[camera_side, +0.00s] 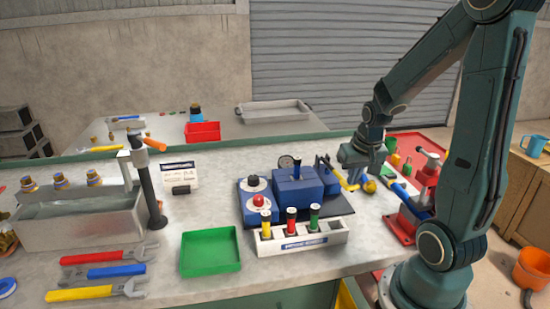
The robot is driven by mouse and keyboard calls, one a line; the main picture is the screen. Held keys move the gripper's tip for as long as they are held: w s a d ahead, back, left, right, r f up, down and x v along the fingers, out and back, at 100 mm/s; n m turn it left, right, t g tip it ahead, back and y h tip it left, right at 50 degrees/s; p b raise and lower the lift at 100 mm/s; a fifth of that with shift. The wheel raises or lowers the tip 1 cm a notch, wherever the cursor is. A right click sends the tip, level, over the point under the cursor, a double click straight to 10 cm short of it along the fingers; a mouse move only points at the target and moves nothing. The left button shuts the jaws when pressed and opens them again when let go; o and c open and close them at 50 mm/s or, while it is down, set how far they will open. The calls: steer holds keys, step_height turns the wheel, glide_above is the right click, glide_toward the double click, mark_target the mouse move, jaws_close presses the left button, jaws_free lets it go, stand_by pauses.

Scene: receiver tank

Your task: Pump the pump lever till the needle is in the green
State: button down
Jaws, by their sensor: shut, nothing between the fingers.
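A blue pump unit (300,187) sits on a dark base plate on the bench. A small round gauge (285,162) stands at its back left; its needle and green zone are too small to read. A yellow bar (346,180), perhaps the pump lever, slants at the unit's right end, just below my gripper. My gripper (362,180) is shut and empty, pointing down by this bar. I cannot tell whether they touch. The fingertips are partly lost among small yellow and blue items.
A red-knobbed control (259,201) is on the unit's left. A white rack (300,240) with several coloured tubes stands in front. A green tray (210,251) and wrenches (100,272) lie left. A red press-like tool (425,180) stands right, close to my arm.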

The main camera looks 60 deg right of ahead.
step_height(320, 180, up, 4)
steer(key=shift+f, duration=0.2)
steer(key=s+a+r, duration=0.4)
steer(key=r, duration=0.3)
steer(key=shift+s, duration=0.15)
steer(key=shift+a, duration=0.15)
stand_by(0.8)
steer(key=s+a+r+n+t+y, duration=0.1)
steer(key=a+r+n+t+y, duration=0.1)
steer(key=a+n, duration=0.7)
steer(key=a+r+t, duration=0.1)
steer(key=a+r, duration=0.1)
steer(key=a, duration=0.5)
stand_by(0.7)
